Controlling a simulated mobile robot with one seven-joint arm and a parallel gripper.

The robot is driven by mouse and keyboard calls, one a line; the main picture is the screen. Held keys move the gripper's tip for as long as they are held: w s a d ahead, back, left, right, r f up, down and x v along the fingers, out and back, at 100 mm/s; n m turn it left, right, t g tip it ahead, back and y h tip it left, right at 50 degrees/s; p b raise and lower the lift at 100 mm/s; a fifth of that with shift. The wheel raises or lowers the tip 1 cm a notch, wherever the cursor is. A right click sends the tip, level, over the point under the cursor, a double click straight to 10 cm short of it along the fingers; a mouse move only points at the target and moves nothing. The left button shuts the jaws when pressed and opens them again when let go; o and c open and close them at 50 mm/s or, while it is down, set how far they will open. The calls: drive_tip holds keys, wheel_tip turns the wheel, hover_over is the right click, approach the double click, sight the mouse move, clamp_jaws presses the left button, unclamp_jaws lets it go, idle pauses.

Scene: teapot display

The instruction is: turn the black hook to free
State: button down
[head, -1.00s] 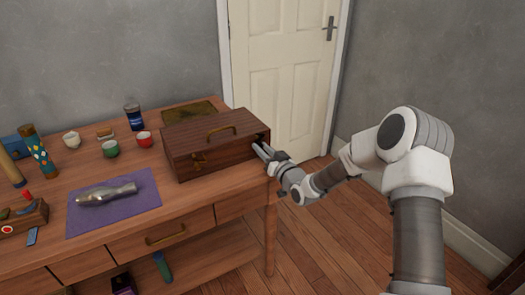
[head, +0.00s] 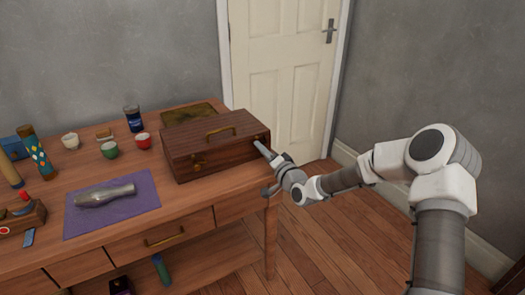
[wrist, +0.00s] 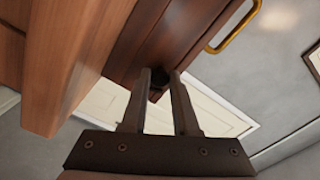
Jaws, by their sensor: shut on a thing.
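The dark wooden box (head: 180,153) stands shut on the right end of the table, with a brass handle (head: 221,131) on its lid and a small brass catch (head: 198,167) on its front. The black hook (wrist: 158,82) is a small dark piece at the box's side in the wrist view, between my fingertips. My gripper (head: 259,147) reaches the box's right end from the right. It also shows in the wrist view (wrist: 161,76), its two fingers shut on the hook. The hook's exact angle is too dark to tell, and the head view does not show it clearly.
The wooden table (head: 110,235) holds a purple mat (head: 140,213) with a grey metallic object (head: 104,194) on it. Small cups, a dark blue jar (head: 133,118) and a patterned cylinder (head: 37,153) stand left of the box. The floor right of the table is clear.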

drive_tip(key=shift+m, duration=0.6)
drive_tip(key=c, duration=0.7)
unclamp_jaws()
drive_tip(key=p+v, duration=0.3)
drive_tip(key=v, duration=1.4)
drive_tip(key=shift+s+d, duration=0.15)
drive_tip(key=shift+d, duration=0.05)
